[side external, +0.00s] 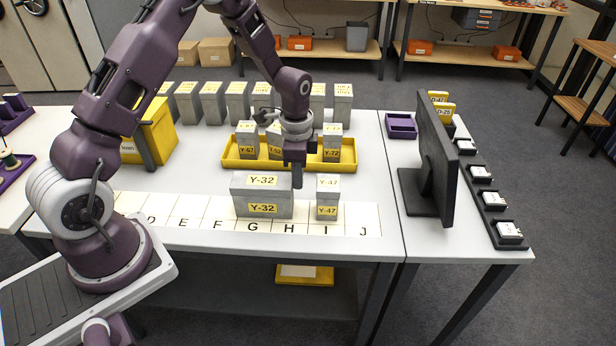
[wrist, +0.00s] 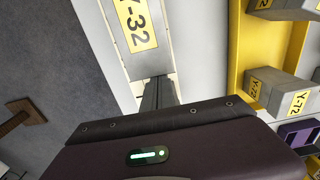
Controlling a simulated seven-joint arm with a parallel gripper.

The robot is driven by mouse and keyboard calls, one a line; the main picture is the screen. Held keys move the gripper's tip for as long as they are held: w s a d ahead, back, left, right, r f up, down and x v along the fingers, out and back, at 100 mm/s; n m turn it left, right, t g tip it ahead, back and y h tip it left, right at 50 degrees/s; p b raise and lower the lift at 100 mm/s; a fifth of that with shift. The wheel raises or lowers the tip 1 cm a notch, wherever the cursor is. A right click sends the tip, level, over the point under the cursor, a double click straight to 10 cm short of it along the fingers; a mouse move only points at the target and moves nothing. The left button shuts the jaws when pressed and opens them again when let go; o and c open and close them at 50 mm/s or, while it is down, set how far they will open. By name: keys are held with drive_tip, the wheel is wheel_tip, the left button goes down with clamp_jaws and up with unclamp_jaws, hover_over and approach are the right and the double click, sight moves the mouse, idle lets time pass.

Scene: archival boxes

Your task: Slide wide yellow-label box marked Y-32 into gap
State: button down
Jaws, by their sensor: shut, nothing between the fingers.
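The wide grey box Y-32 (side external: 262,205) with yellow labels stands upright on the white lettered strip (side external: 178,215), around letters G and H. It also shows in the wrist view, its top label (wrist: 135,25) in sight. My gripper (side external: 297,178) is shut and empty, pointing down at the right end of Y-32; whether it touches the box I cannot tell. In the wrist view the closed fingers (wrist: 158,95) lie by the end of the box. A narrow grey box Y-47 (side external: 327,198) stands on the strip near letter I, with a narrow space between it and Y-32.
Behind, a yellow tray (side external: 232,160) holds several grey boxes, including Y-72 (side external: 332,145). A row of grey boxes (side external: 211,102) stands at the back. A monitor (side external: 435,150) and a purple bin (side external: 401,126) are on the right. The strip is clear left of Y-32 and at J.

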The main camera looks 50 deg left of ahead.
drive_tip(key=s+a, duration=0.5)
drive_tip(key=shift+r, duration=0.1)
wheel_tip(320, 180, up, 10)
drive_tip(key=f, duration=0.1)
wheel_tip(320, 180, up, 10)
drive_tip(key=n+t, duration=0.2)
hover_over(269, 178)
drive_tip(key=s+d, duration=0.4)
drive_tip(key=d, duration=0.1)
drive_tip(key=s+d+r+n+t, duration=0.1)
drive_tip(key=s+d+r+n, duration=0.2)
drive_tip(key=s, duration=0.5)
drive_tip(key=s+d+r+n+t, duration=0.2)
drive_tip(key=s+d+r+n, duration=0.2)
drive_tip(key=s, duration=0.5)
drive_tip(key=shift+d+r+t, duration=0.2)
drive_tip(key=shift+r+t, duration=0.05)
drive_tip(key=shift+t, duration=0.05)
